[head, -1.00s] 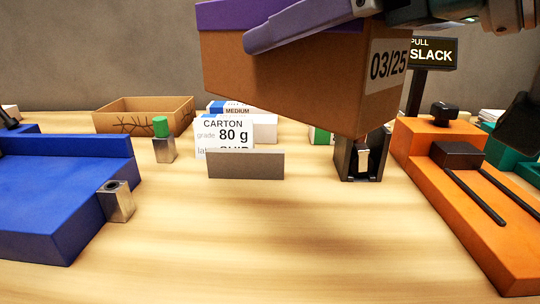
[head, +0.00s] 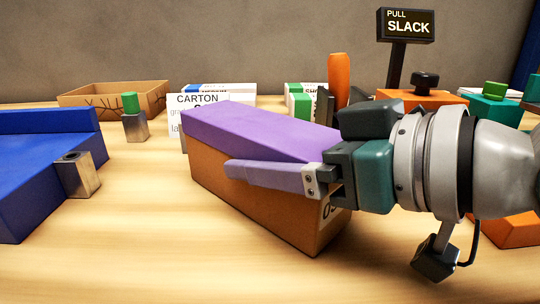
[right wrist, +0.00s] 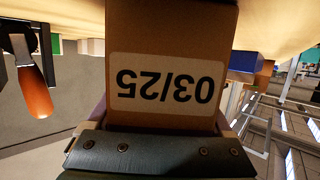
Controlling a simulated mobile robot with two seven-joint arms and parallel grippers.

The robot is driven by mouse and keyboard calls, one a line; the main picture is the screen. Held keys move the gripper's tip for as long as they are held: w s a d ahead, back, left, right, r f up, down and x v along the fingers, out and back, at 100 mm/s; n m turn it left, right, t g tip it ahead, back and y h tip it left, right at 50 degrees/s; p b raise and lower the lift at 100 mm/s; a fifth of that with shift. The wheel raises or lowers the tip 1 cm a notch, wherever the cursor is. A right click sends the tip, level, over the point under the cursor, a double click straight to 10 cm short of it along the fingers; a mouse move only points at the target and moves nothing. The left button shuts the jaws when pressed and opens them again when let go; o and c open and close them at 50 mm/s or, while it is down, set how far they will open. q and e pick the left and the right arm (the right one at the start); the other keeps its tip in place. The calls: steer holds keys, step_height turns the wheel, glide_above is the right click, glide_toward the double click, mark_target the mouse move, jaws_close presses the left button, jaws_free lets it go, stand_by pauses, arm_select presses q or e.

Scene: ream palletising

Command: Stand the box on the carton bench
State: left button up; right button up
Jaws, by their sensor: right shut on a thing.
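The box (head: 215,180) is brown with a purple top and sits in the middle of the head view, over the carton bench (head: 130,235). My right gripper (head: 265,168) comes in from the right and is shut on the box. One pale finger lies along the near side; the other is hidden. The box looks slightly tilted and low over the wood; I cannot tell whether its bottom touches. In the right wrist view the box (right wrist: 170,40) shows its label "03/25" upside down. The carton sign (head: 190,98) stands behind it, partly covered. My left gripper is out of view.
Orange equipment (head: 515,228) is at the right, partly behind my arm. The front left wood is clear.

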steer(key=o, duration=1.4)
steer(key=shift+s+d+r, duration=0.1)
steer(key=p+v, duration=0.1)
steer(key=v, duration=0.9)
steer(key=shift+s+d+r+p, duration=0.1)
steer(key=shift+s+d+p, duration=0.15)
steer(key=shift+p, duration=0.15)
steer(key=shift+s+d+r, duration=0.25)
steer(key=shift+s+d, duration=0.05)
